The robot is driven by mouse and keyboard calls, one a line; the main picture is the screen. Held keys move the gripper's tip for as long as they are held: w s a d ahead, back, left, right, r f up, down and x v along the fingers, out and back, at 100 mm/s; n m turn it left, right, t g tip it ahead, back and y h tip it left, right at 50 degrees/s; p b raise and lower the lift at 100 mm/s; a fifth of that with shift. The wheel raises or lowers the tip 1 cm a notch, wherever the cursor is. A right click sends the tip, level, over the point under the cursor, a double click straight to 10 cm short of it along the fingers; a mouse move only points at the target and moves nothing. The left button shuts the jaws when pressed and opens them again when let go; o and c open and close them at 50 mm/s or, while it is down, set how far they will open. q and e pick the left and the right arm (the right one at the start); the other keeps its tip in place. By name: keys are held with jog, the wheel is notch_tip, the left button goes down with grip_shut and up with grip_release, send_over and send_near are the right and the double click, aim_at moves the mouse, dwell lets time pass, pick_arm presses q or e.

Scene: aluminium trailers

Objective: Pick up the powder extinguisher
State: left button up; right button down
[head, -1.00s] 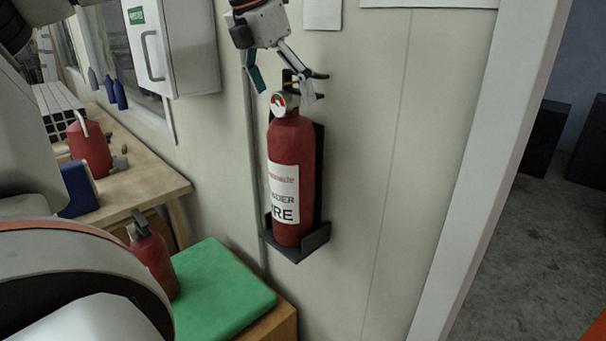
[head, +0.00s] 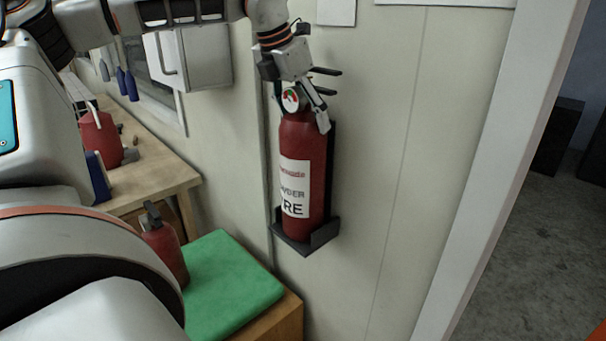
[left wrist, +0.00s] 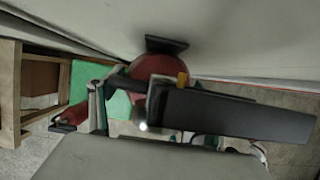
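The powder extinguisher (head: 296,150) is a red cylinder with a white label and a round gauge. It stands upright in a black wall bracket (head: 306,241). My left gripper (head: 301,107) points down at its top, with its fingers apart on either side of the head and neck. Whether the fingers touch it is unclear. In the left wrist view the red top of the extinguisher (left wrist: 155,66) lies between the fingers, with the black handle (left wrist: 235,112) large in front. My right gripper is in neither current view.
A smaller red extinguisher (head: 165,252) stands beside a green pad (head: 228,285) at lower left. A wooden bench (head: 150,184) holds a red can (head: 99,139). A white cabinet (head: 203,55) hangs left of my gripper. A doorway frame (head: 497,150) is at right.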

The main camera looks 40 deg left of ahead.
pick_arm(q)
jog(key=c, duration=1.2)
jog(key=shift+w+r, duration=0.25)
jog(key=shift+r, duration=0.1)
